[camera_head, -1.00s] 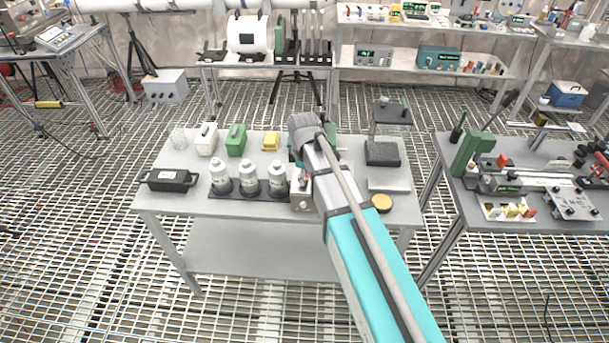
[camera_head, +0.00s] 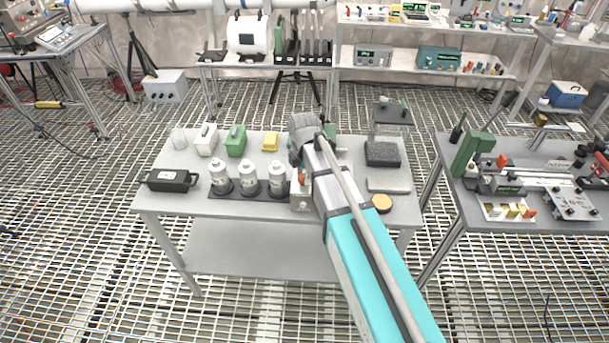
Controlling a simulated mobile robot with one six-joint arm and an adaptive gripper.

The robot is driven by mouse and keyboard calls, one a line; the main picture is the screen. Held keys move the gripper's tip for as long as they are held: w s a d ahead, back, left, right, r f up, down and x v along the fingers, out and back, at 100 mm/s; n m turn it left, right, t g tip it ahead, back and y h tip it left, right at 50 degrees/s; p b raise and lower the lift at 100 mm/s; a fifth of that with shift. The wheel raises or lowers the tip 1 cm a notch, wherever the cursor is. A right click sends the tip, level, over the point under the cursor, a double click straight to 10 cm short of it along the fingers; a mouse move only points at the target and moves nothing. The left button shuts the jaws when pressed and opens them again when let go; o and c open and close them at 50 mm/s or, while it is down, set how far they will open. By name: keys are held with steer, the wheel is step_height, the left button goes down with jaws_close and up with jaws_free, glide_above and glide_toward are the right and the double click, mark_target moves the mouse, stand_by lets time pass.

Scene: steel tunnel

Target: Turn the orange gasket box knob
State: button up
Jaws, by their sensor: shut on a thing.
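A small grey box (camera_head: 303,203) stands at the front middle of the table, right of three white bottles. An orange knob (camera_head: 302,178) shows as a small patch above the box, largely hidden by my arm. My gripper (camera_head: 299,171) points down there, shut on the knob as far as I can tell; its fingers are mostly hidden behind my wrist and forearm.
The white bottles (camera_head: 249,179) stand close left of the grey box. A black case (camera_head: 169,180) lies farther left. The table's left front is clear.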

stand_by(0.3)
steer(key=o, duration=1.2)
steer(key=shift+c, duration=0.2)
steer(key=shift+a, duration=0.1)
